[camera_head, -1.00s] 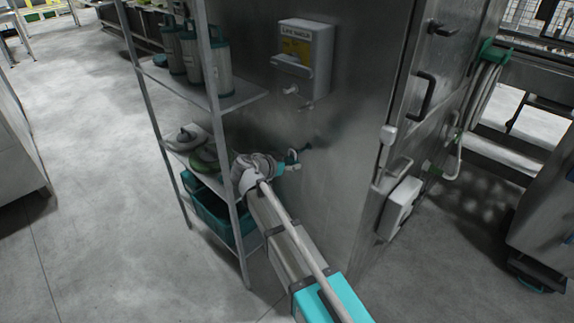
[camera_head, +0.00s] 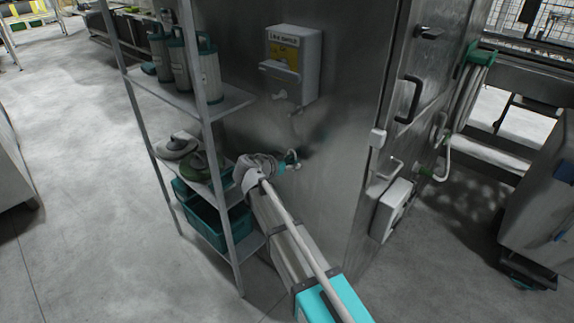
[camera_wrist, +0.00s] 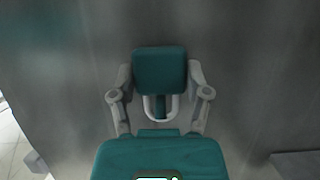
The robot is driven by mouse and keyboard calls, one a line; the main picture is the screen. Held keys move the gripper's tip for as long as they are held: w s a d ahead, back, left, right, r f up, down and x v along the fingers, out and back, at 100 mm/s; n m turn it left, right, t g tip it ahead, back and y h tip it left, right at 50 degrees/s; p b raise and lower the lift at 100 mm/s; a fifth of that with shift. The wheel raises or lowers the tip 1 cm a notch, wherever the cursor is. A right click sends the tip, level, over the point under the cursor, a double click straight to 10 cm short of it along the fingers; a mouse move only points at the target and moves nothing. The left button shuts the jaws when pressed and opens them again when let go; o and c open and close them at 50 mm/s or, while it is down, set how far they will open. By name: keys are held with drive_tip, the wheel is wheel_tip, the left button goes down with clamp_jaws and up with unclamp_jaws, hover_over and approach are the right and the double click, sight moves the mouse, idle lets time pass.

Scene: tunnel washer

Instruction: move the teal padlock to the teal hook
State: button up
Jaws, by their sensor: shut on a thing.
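The teal padlock (camera_wrist: 160,70) shows in the wrist view as a block with a pale U-shaped shackle towards my palm. My gripper (camera_wrist: 160,97) has a finger on each side of it and is shut on it. A narrow teal piece shows inside the shackle; I cannot tell what it belongs to. In the head view my gripper (camera_head: 291,160) is close to the steel wall, beneath a wall box, but too small there to show the padlock clearly. I cannot make out a teal hook for certain in either view.
The wall box (camera_head: 292,65) has small pale fittings (camera_head: 279,97) below it. A shelf rack (camera_head: 212,150) with canisters (camera_head: 208,72), round items and a teal crate (camera_head: 205,220) stands just left of my arm. A steel door with handles is at the right.

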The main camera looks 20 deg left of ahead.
drive_tip(key=shift+w+d+f+b, duration=0.15)
drive_tip(key=shift+w+f+b, duration=0.3)
drive_tip(key=shift+f, duration=0.15)
idle(0.5)
drive_tip(key=o, duration=1.3)
drive_tip(key=shift+c, duration=0.2)
drive_tip(key=shift+r, duration=0.1)
